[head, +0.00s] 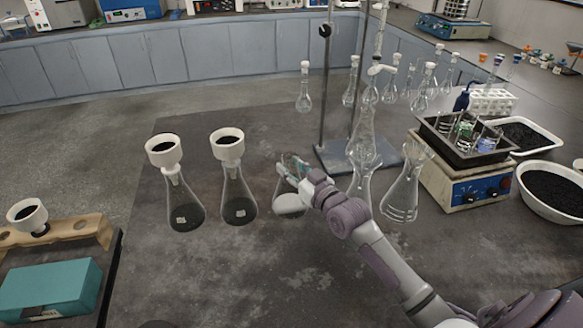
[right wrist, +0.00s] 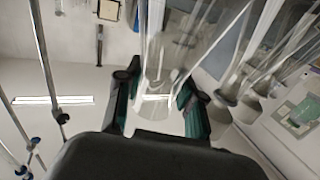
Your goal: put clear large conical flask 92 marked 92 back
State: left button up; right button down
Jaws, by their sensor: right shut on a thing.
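A clear conical flask (head: 288,204) is upright in the head view, just right of two flasks with white funnels. My right gripper (head: 291,172) is shut on its upper part, and the fingers hide much of the neck. In the right wrist view, clear glass (right wrist: 156,82) lies between the two dark green-tipped fingers (right wrist: 158,92). I cannot read a number on the flask. I cannot tell whether its base touches the bench. My left gripper is not in view.
Two funnel-topped flasks (head: 183,207) (head: 239,205) stand to the left. Another clear flask (head: 401,196) and the stand's glassware (head: 364,150) are close on the right. A hotplate (head: 466,178) and white bowl (head: 553,203) lie beyond. The front middle bench (head: 240,280) is clear.

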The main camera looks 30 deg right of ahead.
jog(key=c, duration=0.7)
grip_release()
jog(key=shift+f, duration=0.1)
jog(key=shift+r, duration=0.2)
jog(key=shift+s+d+b, duration=0.15)
jog(key=shift+s+d, duration=0.1)
jog(key=shift+s, duration=1.75)
jog(key=shift+s+d+b, duration=0.2)
jog(key=shift+s+d, duration=0.1)
jog(key=shift+s, duration=1.7)
jog(key=shift+s+d+b, duration=0.15)
jog(key=shift+s+d, duration=0.1)
jog(key=shift+s, duration=1.75)
